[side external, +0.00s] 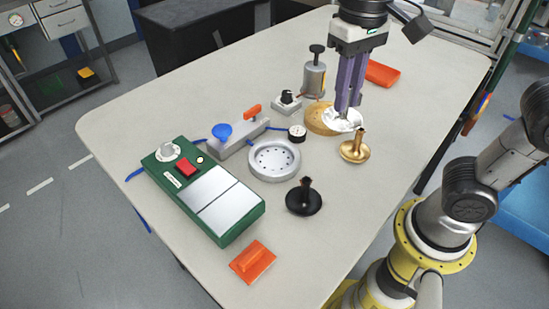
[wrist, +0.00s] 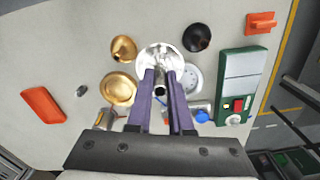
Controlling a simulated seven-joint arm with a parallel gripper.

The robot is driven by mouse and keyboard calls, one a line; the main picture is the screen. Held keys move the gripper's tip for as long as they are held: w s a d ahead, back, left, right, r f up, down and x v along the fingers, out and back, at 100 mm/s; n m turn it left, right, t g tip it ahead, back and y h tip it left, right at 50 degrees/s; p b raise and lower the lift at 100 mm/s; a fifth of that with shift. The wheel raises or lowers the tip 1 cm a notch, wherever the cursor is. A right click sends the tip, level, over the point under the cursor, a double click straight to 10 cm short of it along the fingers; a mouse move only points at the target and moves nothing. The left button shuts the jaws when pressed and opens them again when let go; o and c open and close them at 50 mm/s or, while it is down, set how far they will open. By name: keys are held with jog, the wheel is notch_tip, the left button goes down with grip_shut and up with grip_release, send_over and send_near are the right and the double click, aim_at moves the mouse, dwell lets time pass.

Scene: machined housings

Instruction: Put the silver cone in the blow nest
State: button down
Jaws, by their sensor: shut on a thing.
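My gripper (side external: 349,108) is shut on the silver cone (side external: 337,121), holding it by its stem. In the wrist view the cone's shiny flared disc (wrist: 151,54) shows beyond the fingertips (wrist: 161,82). The round grey dish with small holes, which looks like the blow nest (side external: 254,166), stands on the table, left of and nearer the side camera than the cone. It looks empty. In the wrist view the nest (wrist: 199,74) is partly hidden behind the cone and fingers. The cone looks raised above the table; its exact height is unclear.
A gold dish (side external: 312,119) lies just behind the cone. A brass cone (side external: 354,152) and a black cone (side external: 303,201) stand nearby. A small gauge (side external: 297,132), a valve block with orange lever (side external: 240,139) and a green control box (side external: 184,178) surround the nest. Orange pieces lie farther off.

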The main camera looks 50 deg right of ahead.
jog(key=shift+s+f, duration=0.1)
jog(key=shift+s, duration=0.75)
jog(key=shift+w+a+f, duration=0.8)
jog(key=shift+w+f, duration=1.3)
jog(key=shift+f, duration=0.05)
jog(key=shift+w+a+f, duration=0.85)
jog(key=shift+w+f, duration=1.3)
jog(key=shift+f, duration=0.05)
jog(key=shift+w+a+f, duration=0.8)
jog(key=shift+w+f, duration=1.3)
jog(key=shift+f, duration=0.05)
jog(key=shift+f, duration=0.2)
jog(key=c, duration=0.8)
grip_release()
jog(key=shift+r, duration=0.15)
